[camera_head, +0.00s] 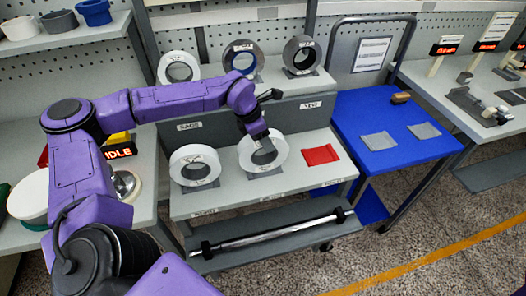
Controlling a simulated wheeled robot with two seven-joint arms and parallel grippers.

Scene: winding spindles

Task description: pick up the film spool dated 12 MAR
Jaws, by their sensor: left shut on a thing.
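On the upper shelf stand a white spool (165,70), a dark-rimmed spool (229,56) and a dark grey spool (289,56). The date labels are too small to read. My right gripper is not in view.
A metal bar (270,234) lies on the low shelf below. A blue cart (350,110) with grey cloths stands at the right.

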